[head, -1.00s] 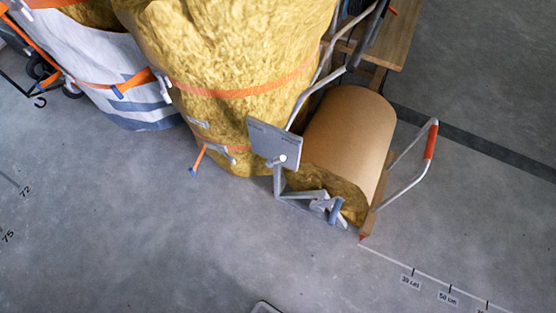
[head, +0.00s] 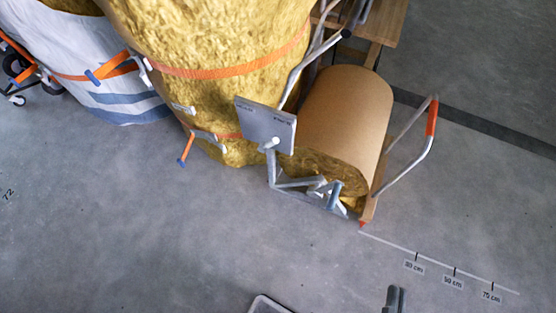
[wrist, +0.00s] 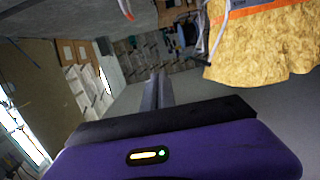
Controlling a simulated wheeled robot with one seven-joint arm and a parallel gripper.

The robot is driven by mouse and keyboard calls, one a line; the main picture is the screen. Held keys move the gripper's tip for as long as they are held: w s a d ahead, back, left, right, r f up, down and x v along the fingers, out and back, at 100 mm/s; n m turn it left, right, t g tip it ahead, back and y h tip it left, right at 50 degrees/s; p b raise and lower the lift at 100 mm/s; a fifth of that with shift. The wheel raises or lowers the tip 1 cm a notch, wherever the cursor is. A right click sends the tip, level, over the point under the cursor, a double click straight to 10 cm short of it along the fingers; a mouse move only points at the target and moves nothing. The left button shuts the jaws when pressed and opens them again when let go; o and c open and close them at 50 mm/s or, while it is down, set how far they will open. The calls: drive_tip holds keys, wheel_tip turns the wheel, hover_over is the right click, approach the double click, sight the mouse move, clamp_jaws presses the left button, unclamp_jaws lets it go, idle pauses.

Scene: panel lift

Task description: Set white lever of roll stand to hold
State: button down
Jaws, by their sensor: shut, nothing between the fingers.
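The roll stand holds a large brown paper-covered roll (head: 345,110) with a golden fibrous end. A grey label plate (head: 250,120) stands at its left front, with small print at its upper left and upper right that I cannot read. A pale lever with a round white knob (head: 273,143) rises from the stand's low metal frame (head: 295,184) in front of the plate, its knob near the plate's lower middle. My gripper (head: 396,296) shows at the bottom edge of the head view, shut and empty, well apart from the stand. In the wrist view, its fingers (wrist: 156,90) are together.
A tall golden roll with orange straps (head: 225,70) stands left of the stand, and a white wrapped one (head: 90,50) further left. A tubular handle with an orange grip (head: 431,118) sticks out right. Floor in front is clear, with a marked distance line (head: 435,259).

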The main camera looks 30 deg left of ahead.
drive_tip(key=w+a+f+m+y+b, duration=0.3)
drive_tip(key=w+a+f+m+b, duration=0.2)
drive_tip(key=a+f, duration=0.3)
drive_tip(key=w+a+f+m+y+b, duration=0.3)
drive_tip(key=w+a+f+m+b, duration=0.2)
drive_tip(key=a+f, duration=0.4)
drive_tip(key=w+a+f+m+y+b, duration=0.4)
drive_tip(key=a+f+m, duration=0.3)
drive_tip(key=f, duration=0.4)
drive_tip(key=shift+w+a+f+t+b, duration=0.15)
drive_tip(key=shift+w+a+t+b, duration=0.15)
drive_tip(key=shift+w+a+b, duration=0.35)
drive_tip(key=shift+s, duration=0.15)
